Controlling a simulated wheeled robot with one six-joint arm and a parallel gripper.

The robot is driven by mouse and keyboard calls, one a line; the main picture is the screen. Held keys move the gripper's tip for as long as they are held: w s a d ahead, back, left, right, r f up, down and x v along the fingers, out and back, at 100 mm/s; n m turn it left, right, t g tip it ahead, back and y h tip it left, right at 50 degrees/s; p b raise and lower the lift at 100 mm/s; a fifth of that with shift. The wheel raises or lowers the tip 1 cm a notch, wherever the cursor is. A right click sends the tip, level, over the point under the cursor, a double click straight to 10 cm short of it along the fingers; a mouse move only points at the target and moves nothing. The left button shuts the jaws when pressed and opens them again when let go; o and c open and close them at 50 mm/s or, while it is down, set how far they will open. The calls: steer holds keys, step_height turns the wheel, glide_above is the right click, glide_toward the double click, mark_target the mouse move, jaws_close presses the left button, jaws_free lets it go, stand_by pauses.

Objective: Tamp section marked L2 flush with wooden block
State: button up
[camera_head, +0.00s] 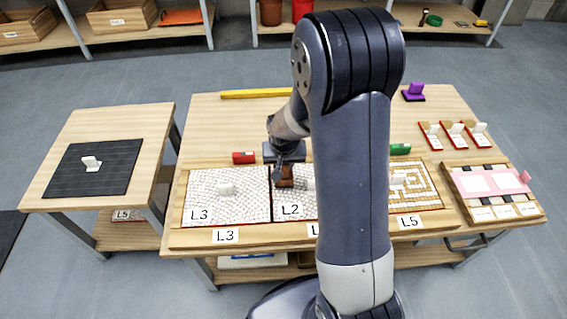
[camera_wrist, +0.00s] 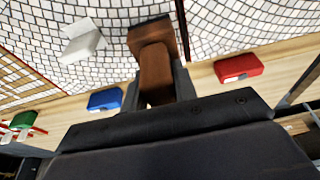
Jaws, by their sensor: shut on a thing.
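The L2 section (camera_head: 291,209) is a white tiled mosaic panel in the middle of the bench, partly hidden behind my arm. It carries a small white upright piece (camera_head: 309,184), which also shows in the wrist view (camera_wrist: 84,42). My gripper (camera_head: 284,172) is shut on the brown wooden block (camera_wrist: 153,58). The block shows in the head view (camera_head: 285,183) over the upper left of L2, near the seam with L3. In the wrist view its broad end is over the white tiles. I cannot tell whether it touches them.
The L3 panel (camera_head: 226,207) lies left of L2, and the patterned L5 panel (camera_head: 430,191) lies right. Red (camera_wrist: 238,68), blue (camera_wrist: 104,99) and green (camera_head: 400,149) blocks stand along the panels' far edge. A yellow bar (camera_head: 257,93) lies at the back.

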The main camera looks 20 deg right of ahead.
steer(key=shift+f+b, duration=0.55)
steer(key=shift+f, duration=0.1)
stand_by(1.4)
steer(key=shift+r+p, duration=2.6)
steer(key=shift+r, duration=1.05)
